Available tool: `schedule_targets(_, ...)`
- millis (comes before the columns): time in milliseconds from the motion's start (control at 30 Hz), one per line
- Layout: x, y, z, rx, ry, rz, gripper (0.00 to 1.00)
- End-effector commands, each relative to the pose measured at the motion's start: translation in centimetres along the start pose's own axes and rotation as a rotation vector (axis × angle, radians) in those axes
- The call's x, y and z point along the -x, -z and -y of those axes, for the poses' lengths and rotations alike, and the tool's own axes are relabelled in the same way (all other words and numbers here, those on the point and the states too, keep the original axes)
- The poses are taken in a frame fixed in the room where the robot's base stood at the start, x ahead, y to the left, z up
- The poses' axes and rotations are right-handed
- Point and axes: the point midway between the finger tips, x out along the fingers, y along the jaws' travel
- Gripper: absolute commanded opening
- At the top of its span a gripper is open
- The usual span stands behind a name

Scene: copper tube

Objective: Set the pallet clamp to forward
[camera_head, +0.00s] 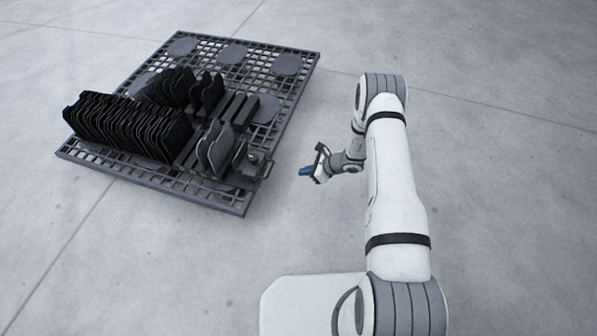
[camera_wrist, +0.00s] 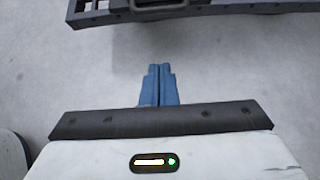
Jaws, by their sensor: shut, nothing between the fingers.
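The pallet (camera_head: 240,207) is a dark grey grid platform lying on the floor at the left in the head view. A small metal clamp (camera_head: 250,165) sits near its right edge, with a handle-like loop at the edge; its setting is too small to tell. In the wrist view, the pallet's edge (camera_wrist: 215,12) crosses the top, with a grey handle-like bar (camera_wrist: 155,6) on it. My gripper (camera_head: 304,171) has blue fingers and is right of the pallet, apart from it. In the wrist view my gripper (camera_wrist: 160,68) is shut and empty, pointing toward the pallet edge.
A long row of black plates (camera_head: 125,125) stands on the pallet, with smaller groups of dark plates behind and grey plates (camera_head: 215,150) near the clamp. Flat round grey pads (camera_head: 287,64) lie at the far side. The concrete floor around is clear.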

Motion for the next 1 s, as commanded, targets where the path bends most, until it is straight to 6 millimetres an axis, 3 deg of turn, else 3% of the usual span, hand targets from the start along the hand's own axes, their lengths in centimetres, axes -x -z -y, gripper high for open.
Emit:
schedule_targets(433, -9.4, 0.1, -0.1, 0.005, -0.002, 0.0, 0.0)
schedule_targets(633, -10.8, -2.4, 0.0, 0.005, -0.001, 0.001, 0.0)
schedule_targets(1000, -11.2, -3.1, 0.0, 0.001, -0.001, 0.0, 0.0)
